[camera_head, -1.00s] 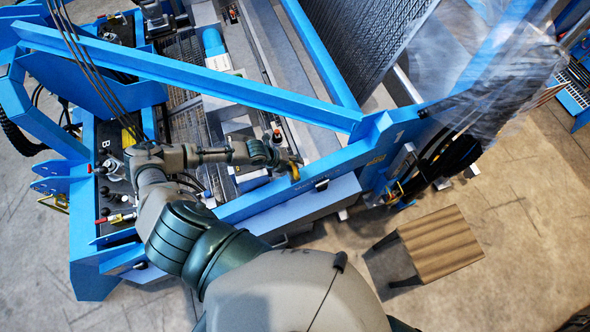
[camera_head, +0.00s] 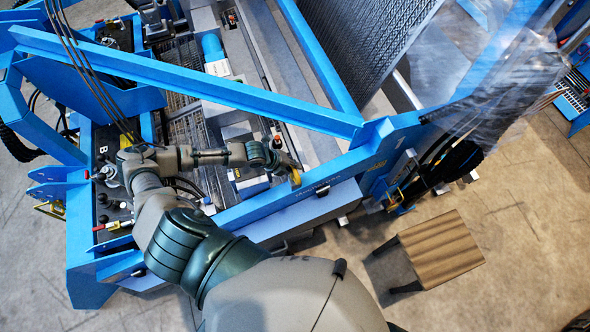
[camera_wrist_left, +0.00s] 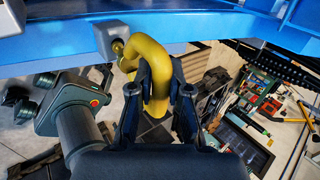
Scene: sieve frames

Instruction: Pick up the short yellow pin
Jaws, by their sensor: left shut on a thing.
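The yellow pin (camera_head: 296,179) is a small bent piece at the blue machine's front beam in the head view. In the left wrist view the pin (camera_wrist_left: 150,58) is a thick, smooth yellow hook. Its thin end points at a grey block (camera_wrist_left: 113,42) with a hole on the blue beam; I cannot tell whether it is still inside. My left gripper (camera_head: 291,169) is at the pin. In the left wrist view the dark fingers of my left gripper (camera_wrist_left: 159,82) are shut on the pin's bent part. My right gripper is not in view.
The blue front beam (camera_head: 245,207) runs close beside the gripper, and a diagonal blue beam (camera_head: 200,83) crosses above the machine. A panel with levers (camera_head: 110,200) is at the left. A wooden stool (camera_head: 440,248) stands on open floor at the right.

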